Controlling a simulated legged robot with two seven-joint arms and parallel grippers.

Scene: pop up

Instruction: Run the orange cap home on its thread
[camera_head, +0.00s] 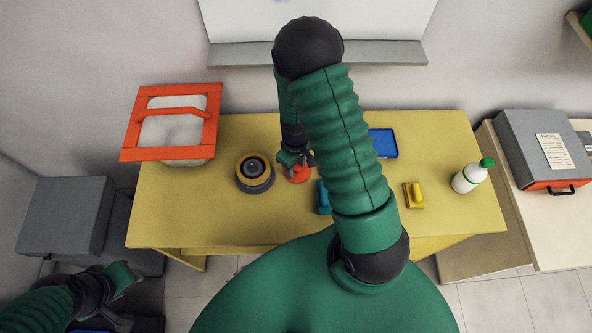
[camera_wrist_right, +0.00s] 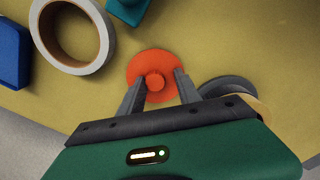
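The orange cap (camera_head: 299,175) shows on the yellow table (camera_head: 215,215), right of a dark round piece with a yellow ring (camera_head: 241,172). In the right wrist view the cap (camera_wrist_right: 139,67) is a flat orange disc with a small raised knob. My right gripper (camera_head: 296,164) is above the cap; in its wrist view the two fingers (camera_wrist_right: 158,86) stand apart on either side of the knob, with gaps showing. The round piece (camera_wrist_right: 228,86) is partly hidden there behind the right finger and hand. No thread is clearly visible. My left gripper (camera_head: 124,297) is low at left, away from the table, its fingers unclear.
A teal object (camera_head: 323,198), blue tray (camera_head: 382,143), yellow block (camera_head: 413,195) and white bottle (camera_head: 466,179) are to the right. A white ring (camera_wrist_right: 48,42) lies near the cap. The table's front left is clear.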

